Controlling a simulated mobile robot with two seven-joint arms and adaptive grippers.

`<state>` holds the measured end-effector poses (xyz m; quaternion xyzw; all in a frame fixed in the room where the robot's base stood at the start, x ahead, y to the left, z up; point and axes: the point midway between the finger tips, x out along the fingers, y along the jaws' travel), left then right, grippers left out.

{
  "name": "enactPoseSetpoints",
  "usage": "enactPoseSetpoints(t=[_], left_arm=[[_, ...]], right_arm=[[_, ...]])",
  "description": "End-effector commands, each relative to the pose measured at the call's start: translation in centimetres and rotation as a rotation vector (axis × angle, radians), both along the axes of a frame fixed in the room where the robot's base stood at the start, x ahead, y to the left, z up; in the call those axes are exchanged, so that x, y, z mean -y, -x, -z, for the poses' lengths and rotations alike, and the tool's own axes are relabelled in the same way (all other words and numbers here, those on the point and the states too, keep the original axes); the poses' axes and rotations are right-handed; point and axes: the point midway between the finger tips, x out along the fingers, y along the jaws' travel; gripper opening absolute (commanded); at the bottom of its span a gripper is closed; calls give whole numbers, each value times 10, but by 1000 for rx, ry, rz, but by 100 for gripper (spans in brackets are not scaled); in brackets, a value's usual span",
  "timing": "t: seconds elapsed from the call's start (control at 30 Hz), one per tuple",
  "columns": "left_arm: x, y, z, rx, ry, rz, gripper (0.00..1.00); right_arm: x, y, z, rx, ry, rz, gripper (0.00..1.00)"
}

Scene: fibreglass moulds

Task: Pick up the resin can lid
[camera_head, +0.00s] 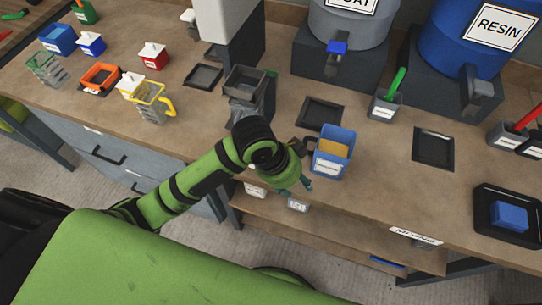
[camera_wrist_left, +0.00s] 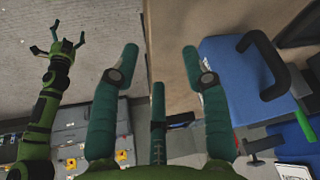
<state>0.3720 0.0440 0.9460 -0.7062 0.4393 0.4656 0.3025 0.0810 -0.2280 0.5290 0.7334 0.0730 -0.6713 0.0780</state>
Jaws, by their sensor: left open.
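A small blue block-like piece (camera_head: 508,215), which may be the resin can lid, lies in a black tray (camera_head: 490,236) at the right of the bench. A blue open-topped can (camera_head: 324,166) with something yellow inside stands near the bench's front edge. My left gripper (camera_head: 306,184) is at the front edge, just left of the can. In the wrist view my left gripper (camera_wrist_left: 157,60) has its fingers spread and empty. My right gripper (camera_wrist_left: 60,40) shows there too, its fingers apart and empty.
A blue drum labelled RESIN (camera_head: 470,50) and a grey drum (camera_head: 345,30) stand at the back. A dark square tray (camera_head: 433,148) lies between the can and the blue piece. Several small containers crowd the left. Bare bench lies around the dark tray.

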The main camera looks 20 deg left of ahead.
Motion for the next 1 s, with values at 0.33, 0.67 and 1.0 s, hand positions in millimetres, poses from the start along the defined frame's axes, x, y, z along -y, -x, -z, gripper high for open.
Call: enactPoseSetpoints(t=[0.33, 0.67, 1.0], left_arm=[[-46, -52, -33, -44, -294, 402, 46], [-79, -67, -47, -103, -391, 472, 46], [-80, -66, -8, -105, -390, 469, 46]], right_arm=[[1, -3, 0, 3, 2, -4, 92], [-8, -4, -3, 6, -10, -1, 92], [-9, -4, -25, 6, -13, 0, 92]])
